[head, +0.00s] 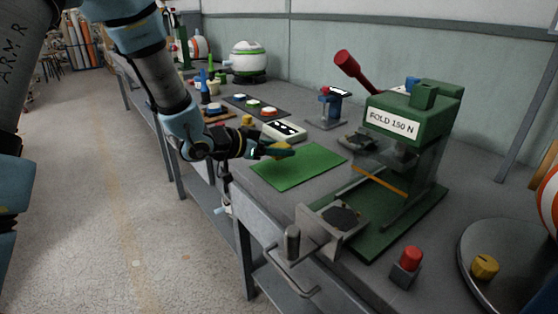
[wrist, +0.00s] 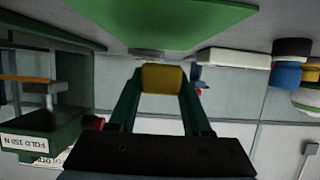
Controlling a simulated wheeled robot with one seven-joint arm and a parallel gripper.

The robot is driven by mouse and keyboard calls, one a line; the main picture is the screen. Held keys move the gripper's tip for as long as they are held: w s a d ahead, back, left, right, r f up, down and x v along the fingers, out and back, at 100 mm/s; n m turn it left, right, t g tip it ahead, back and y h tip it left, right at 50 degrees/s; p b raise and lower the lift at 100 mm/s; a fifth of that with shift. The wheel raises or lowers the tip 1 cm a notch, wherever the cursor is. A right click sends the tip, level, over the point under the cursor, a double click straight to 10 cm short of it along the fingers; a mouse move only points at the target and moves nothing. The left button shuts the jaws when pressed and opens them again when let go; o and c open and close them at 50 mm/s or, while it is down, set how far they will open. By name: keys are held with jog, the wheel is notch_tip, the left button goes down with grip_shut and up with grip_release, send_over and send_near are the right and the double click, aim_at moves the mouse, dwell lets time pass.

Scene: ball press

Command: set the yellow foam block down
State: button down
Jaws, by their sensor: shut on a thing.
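My gripper (head: 284,151) is shut on the yellow foam block (head: 275,149).
The green press (head: 412,115) labelled "FOLD 150 N" stands to the right, with a red-ended lever (head: 346,63). A red button (head: 411,257) is at the front right. A white box with black markings (head: 284,131) lies behind the mat. The mat's middle is clear.

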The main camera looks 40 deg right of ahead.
notch_tip(320, 180, up, 6)
jog(key=w+a+f+n+t+y+p, duration=0.2)
jog(key=w+a+f+n+t, duration=0.4)
jog(key=w+a, duration=0.5)
jog(key=w+a+f+n+t+y+p, duration=0.25)
jog(key=w+a+f+n+t, duration=0.35)
jog(key=w+a, duration=0.5)
jog(key=w+a+f+n+t+y+p, duration=0.1)
jog(key=a+f+n+y, duration=0.25)
jog(key=a, duration=1.15)
jog(key=w+a+f+n+t+y+p, duration=0.1)
jog(key=a+f+n+t+y+p, duration=0.3)
jog(key=a, duration=1.2)
jog(key=d+r+m+g+h+b, duration=0.1)
jog(key=d+r+m+g+h, duration=0.3)
jog(key=d, duration=0.9)
notch_tip(320, 180, up, 16)
jog(key=m+g+h+p, duration=0.4)
jog(key=m+g+h, duration=0.4)
jog(key=m+g, duration=0.6)
send_over(282, 171)
jog(key=shift+w+f+m+t, duration=0.2)
jog(key=shift+w+m+t, duration=0.05)
jog(key=shift+m+t, duration=0.4)
jog(key=shift+s+f, duration=0.2)
jog(key=shift+f, duration=0.05)
jog(key=shift+f+p, duration=1.1)
jog(key=shift+f, duration=3.55)
jog(key=shift+f, duration=0.1)
